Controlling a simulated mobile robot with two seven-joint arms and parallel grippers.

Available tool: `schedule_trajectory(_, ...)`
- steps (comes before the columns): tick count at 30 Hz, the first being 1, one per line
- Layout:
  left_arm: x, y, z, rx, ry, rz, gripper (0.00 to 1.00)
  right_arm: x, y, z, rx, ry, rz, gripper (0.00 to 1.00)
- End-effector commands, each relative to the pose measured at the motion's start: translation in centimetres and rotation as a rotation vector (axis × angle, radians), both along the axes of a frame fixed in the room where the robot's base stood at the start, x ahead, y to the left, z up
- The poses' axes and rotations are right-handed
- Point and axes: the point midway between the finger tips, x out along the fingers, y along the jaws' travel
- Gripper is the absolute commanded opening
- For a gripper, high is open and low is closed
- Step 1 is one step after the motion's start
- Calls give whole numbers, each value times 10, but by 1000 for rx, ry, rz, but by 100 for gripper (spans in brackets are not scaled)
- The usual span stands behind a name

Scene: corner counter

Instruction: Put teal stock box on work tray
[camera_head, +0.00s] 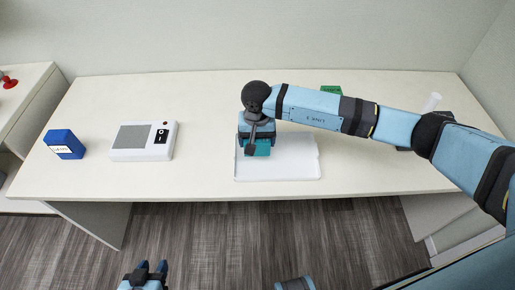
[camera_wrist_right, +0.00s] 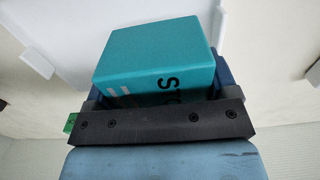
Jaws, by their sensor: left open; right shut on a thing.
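The teal stock box (camera_head: 258,148) is held by my right gripper (camera_head: 256,142) over the left part of the white work tray (camera_head: 290,172). In the right wrist view the box (camera_wrist_right: 155,58) fills the space at the fingers, with part of its dark lettering showing. I cannot tell whether the box touches the tray. The tray's edge also shows in the right wrist view (camera_wrist_right: 255,30). My left gripper (camera_head: 151,267) is open and empty, low in the head view, in front of the counter.
A blue box (camera_head: 64,144) and a white device with a black switch panel (camera_head: 143,141) stand on the left of the counter. A green item (camera_head: 331,89) lies behind my right arm. A dark object with a white cylinder (camera_head: 431,103) is at the right. The counter's front middle-left is clear.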

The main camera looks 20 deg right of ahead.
Motion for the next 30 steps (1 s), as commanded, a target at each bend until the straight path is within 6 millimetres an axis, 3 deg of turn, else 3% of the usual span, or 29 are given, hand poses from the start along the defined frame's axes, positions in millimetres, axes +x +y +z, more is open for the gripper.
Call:
schedule_trajectory(7, 0, -3, 1, -5, 0, 0, 43, 0, 0, -19, 1, 0, -1, 51)
schedule_trajectory(13, 0, -5, 2, -12, 1, 5, 43, 0, 0, -48, 1, 2, -2, 51)
schedule_trajectory(25, 0, -6, -5, -16, 6, 9, 43, 1, 0, -56, 0, -1, -1, 51)
schedule_trajectory(26, 0, -5, -3, -15, 8, 9, 43, 0, 0, -55, 0, -1, -1, 84)
schedule_trajectory(28, 0, -5, -3, -13, 10, 8, 43, 0, 0, -54, 0, -1, -1, 100)
schedule_trajectory(30, -1, -4, -3, -11, 9, 6, 43, 0, 0, -54, 0, -1, -1, 100)
